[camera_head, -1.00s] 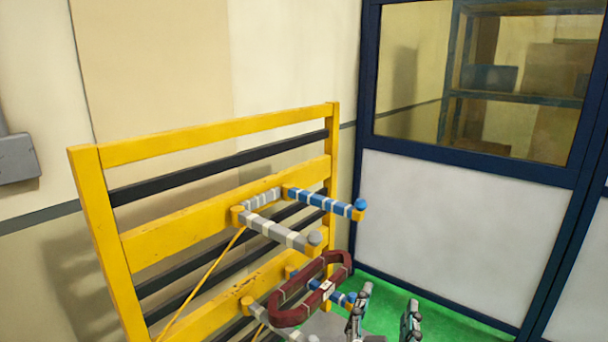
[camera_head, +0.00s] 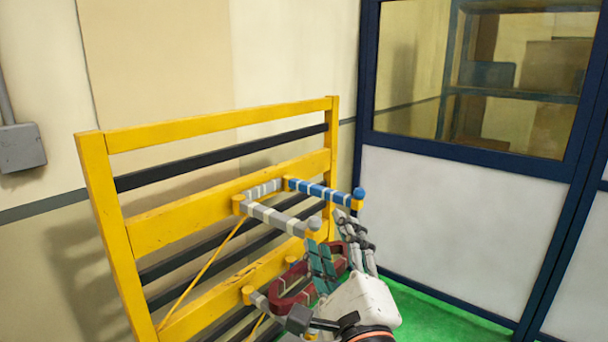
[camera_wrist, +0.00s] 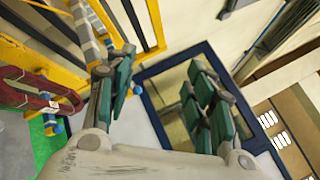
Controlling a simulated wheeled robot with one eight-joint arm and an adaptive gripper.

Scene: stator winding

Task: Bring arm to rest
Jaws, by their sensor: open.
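My gripper (camera_head: 336,243) is open and empty in the head view, raised at the right side of the yellow rack (camera_head: 100,200). It partly covers the dark red oval coil (camera_head: 290,296), which hangs around the rack's lower pegs. In the wrist view my gripper (camera_wrist: 160,95) shows its two green-padded fingers spread apart with nothing between them. The coil (camera_wrist: 22,98) lies left of the fingers there, beside a blue peg end (camera_wrist: 53,125). The upper blue peg (camera_head: 325,194) and upper grey peg (camera_head: 275,218) stick out from the rack close to my fingers in the head view.
A dark blue framed partition with a window (camera_head: 470,80) stands behind at the right. A grey wall box (camera_head: 22,148) is at the far left. An orange cord (camera_head: 205,268) runs down the rack. Green floor (camera_head: 430,312) lies clear to the right of the rack.

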